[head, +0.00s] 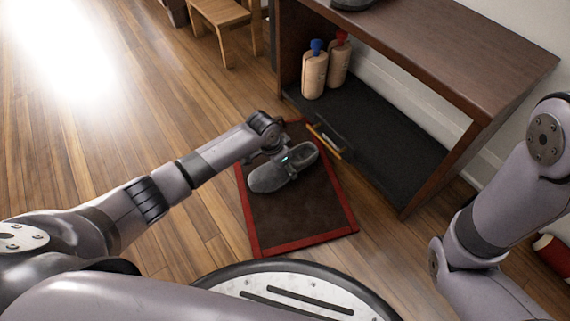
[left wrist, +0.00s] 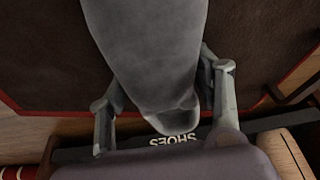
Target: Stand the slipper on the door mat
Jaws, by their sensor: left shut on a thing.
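A grey slipper (head: 268,178) is over the brown door mat (head: 290,212) with a red border, its toe pointing left in the head view. My left gripper (head: 284,163) is shut on the slipper around its rear part. In the left wrist view the slipper (left wrist: 150,55) lies between the two fingers (left wrist: 165,100), with the mat (left wrist: 45,55) behind it. Whether the sole touches the mat cannot be told. My right arm shows at the right of the head view, but its gripper is out of view.
A dark wooden shelf unit (head: 440,60) stands beside the mat. Two bottle-like wooden items with a blue top (head: 314,72) and a red top (head: 339,65) stand on its lower shelf. A wooden chair (head: 225,22) is at the back. Open floor (head: 180,235) lies left of the mat.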

